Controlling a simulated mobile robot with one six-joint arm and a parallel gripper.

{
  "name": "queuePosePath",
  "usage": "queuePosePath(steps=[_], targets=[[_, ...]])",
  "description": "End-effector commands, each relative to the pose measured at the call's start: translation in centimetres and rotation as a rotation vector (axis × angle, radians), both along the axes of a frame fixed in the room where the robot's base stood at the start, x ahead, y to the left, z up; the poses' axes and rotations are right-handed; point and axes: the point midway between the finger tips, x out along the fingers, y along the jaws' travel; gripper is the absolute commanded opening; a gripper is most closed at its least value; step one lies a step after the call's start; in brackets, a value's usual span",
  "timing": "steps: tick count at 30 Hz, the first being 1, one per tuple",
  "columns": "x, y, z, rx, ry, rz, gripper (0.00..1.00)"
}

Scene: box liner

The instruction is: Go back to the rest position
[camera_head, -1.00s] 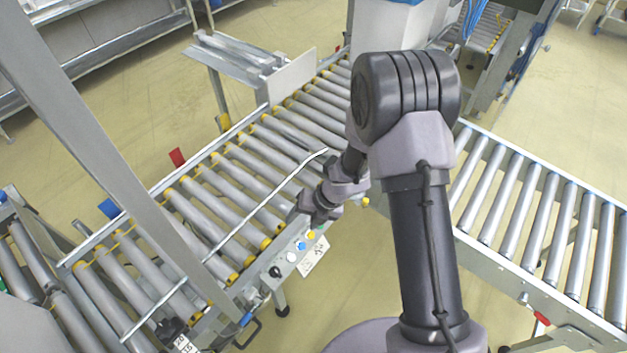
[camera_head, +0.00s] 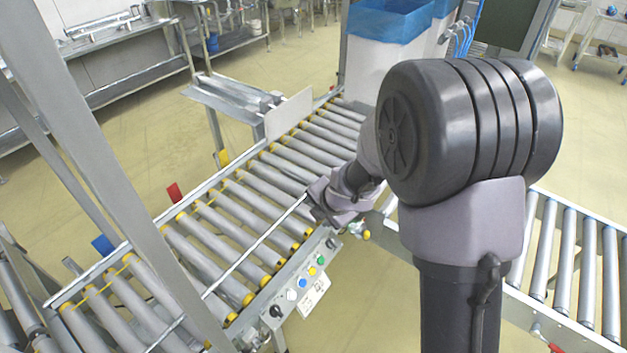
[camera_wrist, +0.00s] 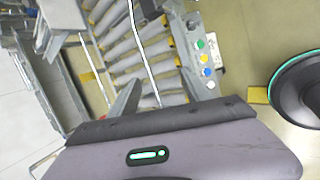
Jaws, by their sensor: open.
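In the head view my gripper (camera_head: 318,205) is small and partly turned away, over the front edge of the roller conveyor (camera_head: 225,228), near the thin metal guide rail (camera_head: 262,240). Whether it touches the rail cannot be told. My arm's dark elbow and upper link hide part of the scene at the right.
A control panel with coloured buttons (camera_head: 302,283) is on the conveyor's front side. A white box with a blue liner (camera_head: 385,50) stands at the back. A second roller conveyor (camera_head: 575,250) runs at the right. A grey post (camera_head: 95,150) crosses the left side.

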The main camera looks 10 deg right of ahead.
Motion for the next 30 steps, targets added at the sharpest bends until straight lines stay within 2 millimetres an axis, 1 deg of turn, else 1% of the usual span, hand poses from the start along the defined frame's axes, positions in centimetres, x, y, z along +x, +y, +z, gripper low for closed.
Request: queuePosePath(steps=[2, 4, 5, 7, 8, 9, 10, 11, 12, 13, 14, 15, 18, 19, 21, 23, 30], targets=[[0.0, 0.0, 0.1, 0.001, -0.001, -0.003, 0.56], [0.2, -0.7, 1.5, 0.016, -0.016, -0.073, 0.56], [0.2, -1.5, 2.7, 0.031, -0.028, -0.142, 0.56], [-0.6, -4.2, 7.4, 0.112, -0.071, -0.414, 0.56], [-1.5, -5.7, 9.8, 0.17, -0.088, -0.573, 0.56], [-3.7, -7.7, 12.9, 0.273, -0.105, -0.81, 0.56], [-5.9, -8.9, 14.8, 0.366, -0.109, -0.995, 0.56], [-8.5, -9.8, 16.4, 0.469, -0.1, -1.176, 0.56], [-12.0, -10.2, 17.9, 0.613, -0.071, -1.397, 0.56], [-14.6, -10.1, 18.6, 0.719, -0.037, -1.546, 0.56], [-17.1, -9.6, 19.0, 0.823, 0.009, -1.679, 0.56], [-19.9, -8.6, 19.4, 0.948, 0.081, -1.829, 0.56], [-25.1, -5.5, 19.8, 1.181, 0.275, -2.081, 0.56], [-26.0, -4.7, 19.8, 1.225, 0.325, -2.126, 0.56], [-27.4, -3.4, 20.0, 1.288, 0.406, -2.189, 0.56], [-28.0, -2.9, 20.0, 1.31, 0.44, -2.213, 0.56], [-28.0, -2.8, 20.0, 1.311, 0.443, -2.216, 0.56]])
